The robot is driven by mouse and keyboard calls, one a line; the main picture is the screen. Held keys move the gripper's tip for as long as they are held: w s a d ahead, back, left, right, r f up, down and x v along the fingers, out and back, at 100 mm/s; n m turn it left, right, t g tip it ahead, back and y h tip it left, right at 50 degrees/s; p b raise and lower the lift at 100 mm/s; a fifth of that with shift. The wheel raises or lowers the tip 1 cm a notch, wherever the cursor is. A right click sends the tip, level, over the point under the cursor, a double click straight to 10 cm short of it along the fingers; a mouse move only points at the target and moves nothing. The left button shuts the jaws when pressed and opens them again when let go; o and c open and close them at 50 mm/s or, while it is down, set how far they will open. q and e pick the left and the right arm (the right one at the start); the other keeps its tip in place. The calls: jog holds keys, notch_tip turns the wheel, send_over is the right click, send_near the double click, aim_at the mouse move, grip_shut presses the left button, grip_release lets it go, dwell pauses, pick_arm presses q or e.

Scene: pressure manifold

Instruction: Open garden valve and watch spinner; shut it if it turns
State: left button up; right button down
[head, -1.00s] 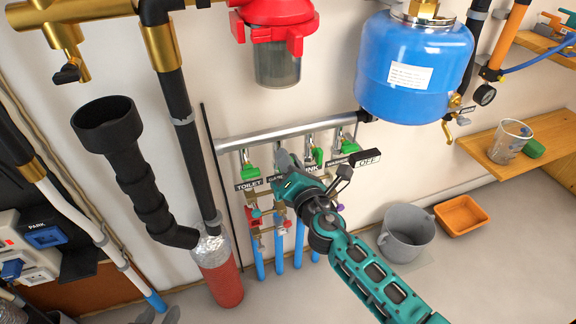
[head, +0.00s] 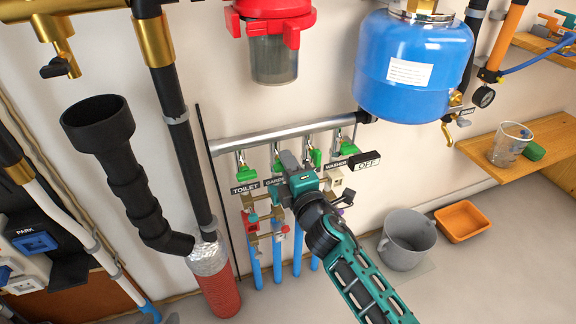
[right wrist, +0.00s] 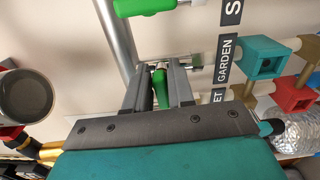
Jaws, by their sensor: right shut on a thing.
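The garden valve's green handle (right wrist: 161,88) shows between the fingers of my right gripper (right wrist: 158,84) in the right wrist view, beside the GARDEN label (right wrist: 226,60). In the head view my right gripper (head: 287,165) is at the manifold, its fingers shut on that handle and hiding most of the valve. A bit of green handle (head: 277,165) shows at its left. Small fittings with coloured parts, such as a red one (head: 252,217), sit on the pipes below; I cannot tell which is the garden spinner or whether it turns. My left gripper is not clearly visible.
The toilet valve (head: 243,172) is left of my right gripper, the sink valve (head: 313,157) right of it. A grey bucket (head: 405,240) and orange tray (head: 462,219) stand on the floor. A black funnel pipe (head: 130,180) is at left.

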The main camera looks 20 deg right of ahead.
jog(key=shift+m, duration=0.3)
dwell(0.4)
jog(key=c, duration=1.1)
grip_release()
jog(key=shift+c, duration=0.2)
jog(key=s, duration=1.3)
jog(key=shift+d+b, duration=0.2)
jog(key=shift+b, duration=0.2)
